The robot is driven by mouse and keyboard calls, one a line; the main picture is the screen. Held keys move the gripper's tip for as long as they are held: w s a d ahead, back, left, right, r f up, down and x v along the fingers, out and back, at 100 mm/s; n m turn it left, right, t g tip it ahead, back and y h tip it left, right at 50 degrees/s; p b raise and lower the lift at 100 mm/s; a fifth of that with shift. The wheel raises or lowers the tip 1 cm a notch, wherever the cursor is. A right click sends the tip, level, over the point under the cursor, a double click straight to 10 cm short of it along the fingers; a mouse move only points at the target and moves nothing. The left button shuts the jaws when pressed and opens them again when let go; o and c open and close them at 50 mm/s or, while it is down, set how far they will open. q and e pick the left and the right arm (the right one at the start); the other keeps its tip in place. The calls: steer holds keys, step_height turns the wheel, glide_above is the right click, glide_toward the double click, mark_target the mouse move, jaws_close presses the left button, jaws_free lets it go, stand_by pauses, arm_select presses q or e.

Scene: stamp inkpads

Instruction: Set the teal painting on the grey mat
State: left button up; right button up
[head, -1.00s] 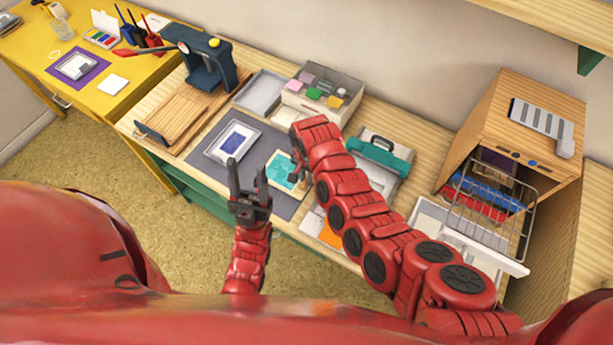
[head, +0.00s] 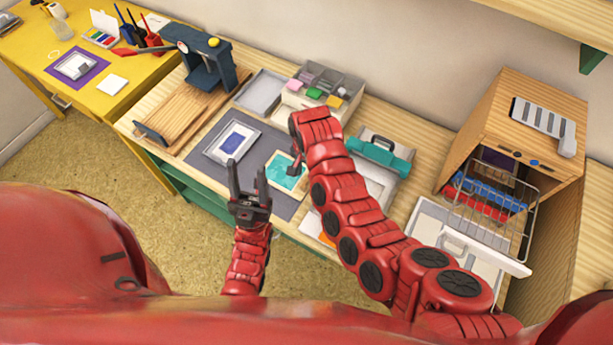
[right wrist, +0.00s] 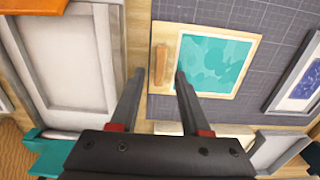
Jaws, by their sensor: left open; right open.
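The teal painting (head: 285,174), in a pale wooden frame with a small wooden handle-like block on one edge, lies flat on the dark grey mat (head: 262,152). In the right wrist view the painting (right wrist: 215,65) is fully on view, at the edge of the mat (right wrist: 275,70). My right gripper (head: 297,163) is above the painting's near right side, mostly hidden by my arm. In the wrist view its fingers (right wrist: 158,85) are open and empty, to either side of the block in the picture; contact cannot be told. My left gripper (head: 247,178) is open and empty, in front of the mat.
A framed dark-blue print (head: 232,139) lies on the mat left of the painting. Behind are a grey tray (head: 262,92) and a box of coloured pads (head: 322,95). A wire rack (head: 495,195) juts from the wooden cabinet (head: 505,110).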

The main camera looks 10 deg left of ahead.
step_height(320, 180, up, 6)
steer(key=shift+w+f+b, duration=0.1)
steer(key=shift+f+b, duration=0.15)
steer(key=shift+b, duration=0.5)
steer(key=shift+r+p, duration=1)
steer(key=shift+r, duration=0.6)
